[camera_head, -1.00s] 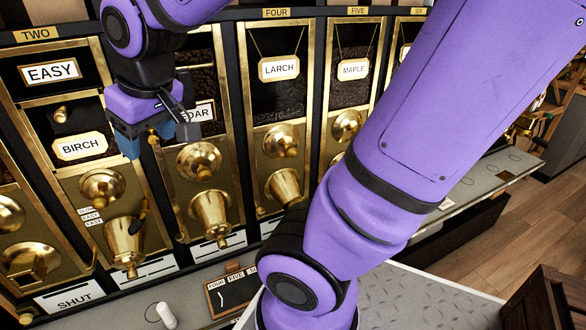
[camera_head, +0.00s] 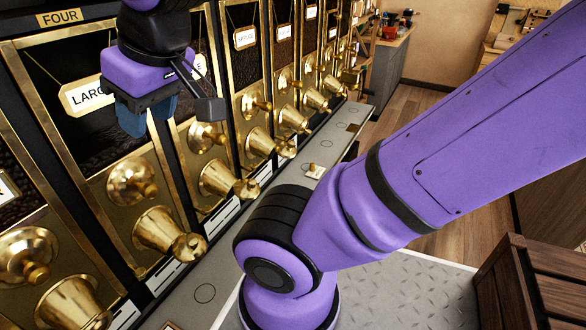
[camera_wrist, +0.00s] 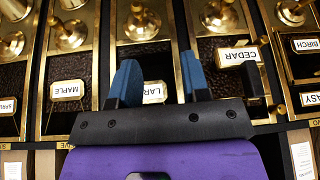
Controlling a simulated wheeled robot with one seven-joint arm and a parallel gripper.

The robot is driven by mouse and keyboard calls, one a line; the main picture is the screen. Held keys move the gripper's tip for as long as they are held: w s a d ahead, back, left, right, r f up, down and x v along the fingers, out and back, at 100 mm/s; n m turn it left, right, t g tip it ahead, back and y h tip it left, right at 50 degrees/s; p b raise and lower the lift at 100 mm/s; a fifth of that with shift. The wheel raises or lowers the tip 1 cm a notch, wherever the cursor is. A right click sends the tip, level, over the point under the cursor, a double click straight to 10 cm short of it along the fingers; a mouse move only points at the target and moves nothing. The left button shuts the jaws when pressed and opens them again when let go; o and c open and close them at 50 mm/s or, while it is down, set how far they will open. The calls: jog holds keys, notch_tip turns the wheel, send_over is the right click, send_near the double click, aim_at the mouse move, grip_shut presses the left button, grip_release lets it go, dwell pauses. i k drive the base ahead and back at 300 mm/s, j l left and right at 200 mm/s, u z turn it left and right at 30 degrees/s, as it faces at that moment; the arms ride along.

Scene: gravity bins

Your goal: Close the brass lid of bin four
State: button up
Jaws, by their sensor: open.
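Bin four, under its FOUR plate (camera_head: 59,17), has a brass-framed dark window with a LARCH sign (camera_head: 82,97), partly hidden by my gripper. Below are a round brass knob (camera_head: 131,184) and a brass spout (camera_head: 158,228). I cannot make out a separate brass lid or tell its position; the bin's top is partly out of view. My gripper (camera_head: 150,115) is open and empty, in front of bin four's right side near the MAPLE bin. In the wrist view, upside down, the LARCH sign (camera_wrist: 154,92) shows between the blue fingers (camera_wrist: 159,65).
The wrist view shows the MAPLE sign (camera_wrist: 67,90) on one side and the CEDAR sign (camera_wrist: 238,54) on the other. Knobs and spouts jut from neighbouring bins. A grey ledge (camera_head: 325,145) runs below them. A wooden crate (camera_head: 530,295) stands at lower right.

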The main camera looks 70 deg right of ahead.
aim_at(189, 247)
jog(key=l+z, duration=0.1)
jog(key=z, duration=1.1)
jog(key=k+j+u, duration=0.2)
jog(key=k, duration=0.15)
jog(key=k+j+u, duration=0.2)
jog(key=k+j, duration=0.05)
jog(key=k, duration=0.1)
